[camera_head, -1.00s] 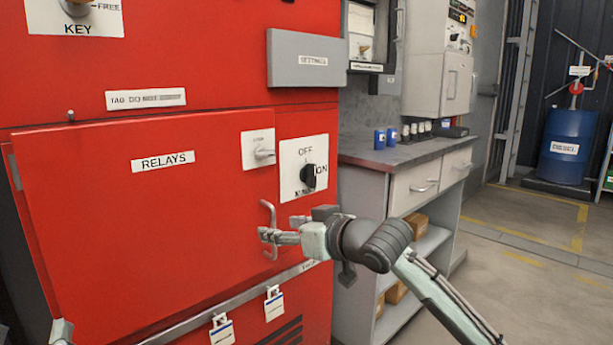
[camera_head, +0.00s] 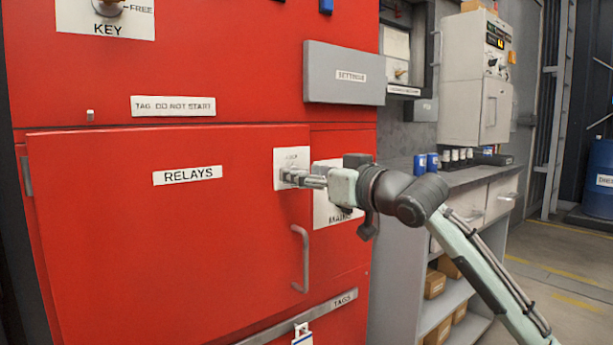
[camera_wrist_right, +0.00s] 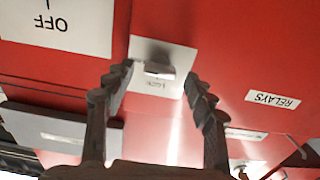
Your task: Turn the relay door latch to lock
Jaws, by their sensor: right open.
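The red relay door (camera_head: 160,230), labelled RELAYS, fills the left of the head view with a handle (camera_head: 304,260) at its right side. The latch plate (camera_head: 292,158) is a small white square at the door's upper right. My right gripper (camera_head: 287,178) reaches in from the right and covers most of the latch there. In the right wrist view the grey latch knob (camera_wrist_right: 159,70) sits between the spread fingers of the right gripper (camera_wrist_right: 160,76), with a gap on both sides. It looks open, not clamped. My left gripper is not in view.
The OFF switch plate (camera_head: 330,205) is partly hidden behind my right gripper. A grey SETTINGS box (camera_head: 344,75) juts out above.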

